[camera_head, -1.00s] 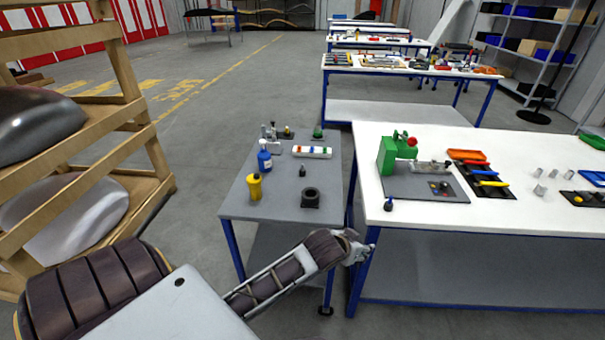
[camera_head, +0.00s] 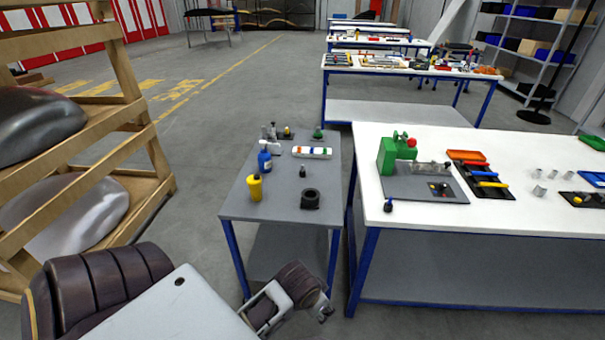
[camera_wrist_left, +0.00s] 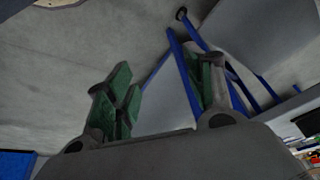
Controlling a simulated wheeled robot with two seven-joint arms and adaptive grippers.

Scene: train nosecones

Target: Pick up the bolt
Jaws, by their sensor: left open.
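No bolt can be told for sure at this size. Small silver metal pieces (camera_head: 539,190) stand on the white table (camera_head: 330,62) line's nearest bench, right of the green vise (camera_head: 397,150). A small dark piece (camera_head: 302,172) stands on the grey table (camera_head: 285,205). My left gripper (camera_head: 322,309) is low in front of the tables, below their tops and apart from everything. My right gripper is not in view.
The grey table also holds a yellow bottle (camera_head: 255,188), a blue bottle (camera_head: 265,160), a black ring (camera_head: 310,199) and a white tray (camera_head: 312,152). A wooden rack (camera_head: 130,130) stands at left. Floor between rack and grey table is clear.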

